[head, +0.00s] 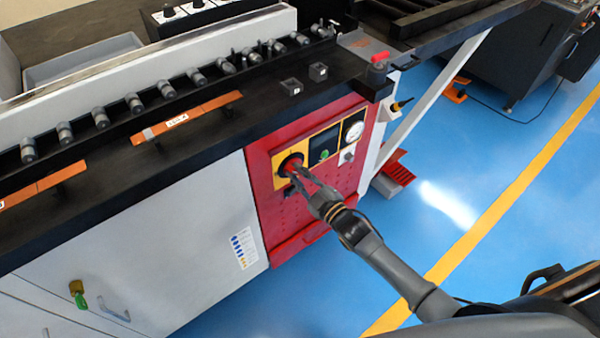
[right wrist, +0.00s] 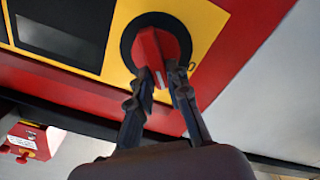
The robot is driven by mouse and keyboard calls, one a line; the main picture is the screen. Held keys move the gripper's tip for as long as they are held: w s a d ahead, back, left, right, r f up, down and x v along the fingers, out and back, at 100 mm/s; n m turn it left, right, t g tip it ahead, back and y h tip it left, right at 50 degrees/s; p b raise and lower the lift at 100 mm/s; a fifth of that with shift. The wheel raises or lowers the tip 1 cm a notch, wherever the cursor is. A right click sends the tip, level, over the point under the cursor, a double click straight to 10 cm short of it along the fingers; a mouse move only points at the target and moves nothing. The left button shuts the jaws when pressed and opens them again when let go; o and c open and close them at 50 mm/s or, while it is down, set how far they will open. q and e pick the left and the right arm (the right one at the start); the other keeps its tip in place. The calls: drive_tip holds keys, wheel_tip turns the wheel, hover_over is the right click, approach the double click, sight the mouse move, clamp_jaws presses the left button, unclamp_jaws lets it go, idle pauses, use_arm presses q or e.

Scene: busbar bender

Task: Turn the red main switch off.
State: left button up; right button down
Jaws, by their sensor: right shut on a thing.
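The red main switch (head: 292,163) sits on a yellow plate (head: 280,157) on the red panel of the machine. In the right wrist view the switch (right wrist: 153,50) is a red handle on a round black base (right wrist: 181,38), with a "0" mark at its lower right. My right gripper (head: 296,171) reaches it from the lower right. In the right wrist view the fingertips (right wrist: 163,70) lie on both sides of the lower end of the handle, shut on it. The fingers hide part of the switch in the head view. My left gripper is not in view.
A dark display (head: 324,145) and a round gauge (head: 354,131) are right of the switch. The black machine top (head: 210,125) overhangs above the red panel (head: 295,215). A white diagonal leg (head: 435,100) stands to the right. The blue floor (head: 330,290) in front is clear.

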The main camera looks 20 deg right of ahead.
drive_tip(key=shift+s+a+f+n+b, duration=0.1)
drive_tip(key=shift+f+n+b, duration=0.3)
drive_tip(key=shift+n, duration=1.25)
drive_tip(key=shift+w+a+f+n+b, duration=0.1)
drive_tip(key=shift+n+b, duration=0.45)
drive_tip(key=shift+n, duration=1.05)
drive_tip(key=shift+s+a+f+n+b, duration=0.15)
drive_tip(key=shift+n+b, duration=0.35)
drive_tip(key=shift+n, duration=1.15)
drive_tip(key=shift+d, duration=0.1)
drive_tip(key=c, duration=1.3)
unclamp_jaws()
drive_tip(key=v, duration=1.2)
